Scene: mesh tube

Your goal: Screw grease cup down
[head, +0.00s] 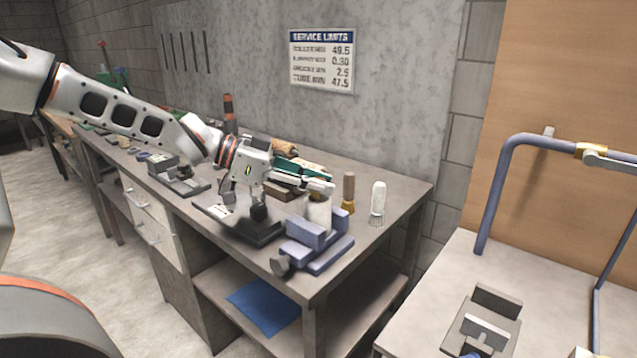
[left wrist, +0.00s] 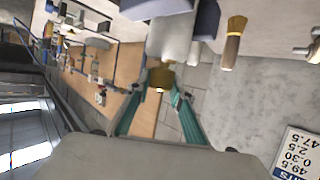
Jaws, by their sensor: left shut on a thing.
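My left gripper (head: 318,187) reaches in from the left over the bench, its fingertips just above a pale cylindrical body (head: 318,212) that stands at the blue vise (head: 322,252). In the left wrist view the brass grease cup (left wrist: 162,77) sits at the end of the pale body (left wrist: 172,38), between the green-sided fingers of my left gripper (left wrist: 161,92). The fingers are shut on the cup. My right gripper is not in view.
A brown-handled brush (head: 348,193) and a white-handled brush (head: 378,203) stand close to the right of the vise. A dark-based fixture (head: 262,232) lies to its left. The wall with a limits sign (head: 321,62) is behind the bench. A blue cloth (head: 263,305) lies on the lower shelf.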

